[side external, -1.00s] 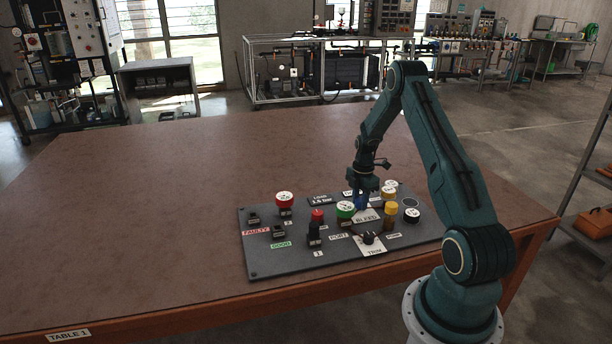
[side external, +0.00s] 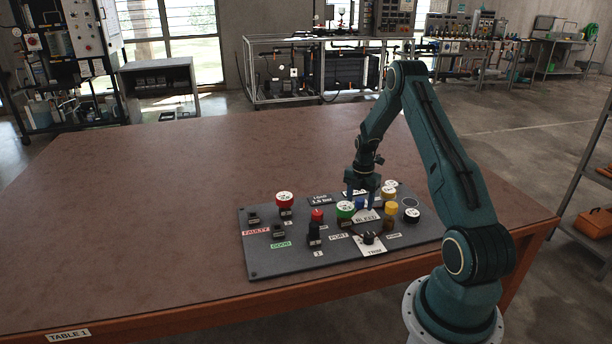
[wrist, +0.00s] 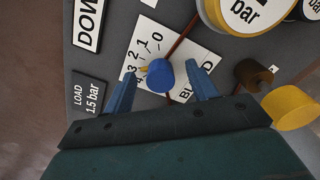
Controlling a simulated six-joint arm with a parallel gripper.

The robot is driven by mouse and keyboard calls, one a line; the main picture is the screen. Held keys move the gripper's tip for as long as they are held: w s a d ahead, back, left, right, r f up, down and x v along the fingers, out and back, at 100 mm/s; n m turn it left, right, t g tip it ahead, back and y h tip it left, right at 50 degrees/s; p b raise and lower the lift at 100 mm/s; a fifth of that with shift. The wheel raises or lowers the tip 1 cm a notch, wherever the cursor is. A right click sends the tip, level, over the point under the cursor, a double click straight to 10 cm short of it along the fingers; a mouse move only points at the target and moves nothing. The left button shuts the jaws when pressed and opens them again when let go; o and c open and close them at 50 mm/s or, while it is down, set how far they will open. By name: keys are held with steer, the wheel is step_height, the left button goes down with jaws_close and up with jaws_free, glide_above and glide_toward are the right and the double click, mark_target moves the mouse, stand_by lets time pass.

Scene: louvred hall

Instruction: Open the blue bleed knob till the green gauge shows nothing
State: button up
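The blue bleed knob (wrist: 160,75) stands on a white card marked with figures from 0 upward. A small yellow pointer (wrist: 143,70) shows at its left side, near the upper figures. My gripper (wrist: 167,70) is open, with one blue finger on each side of the knob and gaps between; it also shows over the panel in the side view (side external: 362,192). The green gauge (side external: 345,209) stands left of my gripper in the side view. Its needle is too small to read, and it is not in the wrist view.
The dark panel (side external: 262,262) lies on the brown table (side external: 150,220). A red gauge (side external: 285,198), a red knob (side external: 317,215), a yellow knob (side external: 390,208) and a black trim knob (side external: 369,237) stand close around. The table left of the panel is clear.

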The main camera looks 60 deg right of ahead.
steer(key=shift+r, duration=0.25)
stand_by(0.3)
steer(key=m, duration=0.4)
steer(key=shift+m, duration=0.3)
steer(key=m, duration=0.4)
steer(key=shift+m, duration=0.3)
steer(key=m, duration=0.4)
steer(key=shift+m, duration=0.4)
steer(key=m, duration=0.4)
steer(key=shift+m, duration=0.3)
steer(key=shift+f, duration=0.3)
